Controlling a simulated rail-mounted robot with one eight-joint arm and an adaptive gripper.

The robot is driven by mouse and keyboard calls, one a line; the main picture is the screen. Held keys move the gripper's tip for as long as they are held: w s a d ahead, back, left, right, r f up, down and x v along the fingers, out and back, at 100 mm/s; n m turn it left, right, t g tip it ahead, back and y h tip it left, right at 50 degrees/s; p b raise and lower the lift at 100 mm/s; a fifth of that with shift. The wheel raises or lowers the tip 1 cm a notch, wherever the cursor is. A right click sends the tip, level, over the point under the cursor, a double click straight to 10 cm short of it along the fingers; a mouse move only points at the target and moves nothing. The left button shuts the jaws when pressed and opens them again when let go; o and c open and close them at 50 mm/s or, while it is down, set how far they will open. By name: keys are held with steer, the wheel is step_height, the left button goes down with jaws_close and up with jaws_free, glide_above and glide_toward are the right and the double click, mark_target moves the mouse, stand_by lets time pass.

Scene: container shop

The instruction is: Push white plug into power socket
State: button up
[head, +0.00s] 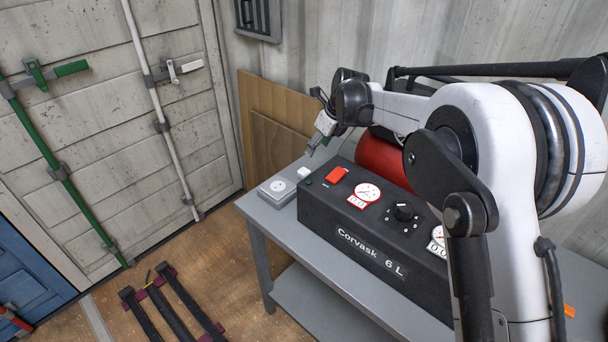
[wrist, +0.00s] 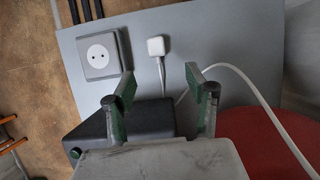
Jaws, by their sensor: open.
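The white plug (wrist: 156,46) lies on the grey table in the wrist view, apart from the power socket. It also shows in the head view (head: 304,172). A white cord runs from it back between my fingers. The power socket (wrist: 98,53) is a grey square box with a round white face and two holes, to the left of the plug. In the head view the socket (head: 277,188) sits near the table's left corner. My gripper (wrist: 158,72) is open and empty, with the plug just beyond its fingertips. In the head view my gripper (head: 316,145) hangs above the plug's area.
The dark Corvask machine (head: 370,225) stands on the table (head: 262,222), close beside the socket and plug. A red cylinder (head: 385,158) lies behind it. The white cord (wrist: 265,105) curves across the table to the right. Bare tabletop surrounds the plug.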

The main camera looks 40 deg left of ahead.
glide_toward(304, 170)
steer(key=x, duration=0.5)
steer(key=shift+w, duration=0.35)
steer(key=shift+s+x, duration=0.2)
steer(key=shift+x, duration=1.1)
steer(key=shift+s+x, duration=0.2)
steer(key=shift+x, duration=1.1)
steer(key=shift+d, duration=0.1)
steer(key=c, duration=1.2)
steer(key=shift+o, duration=0.2)
step_height(304, 170, up, 10)
steer(key=shift+r, duration=0.1)
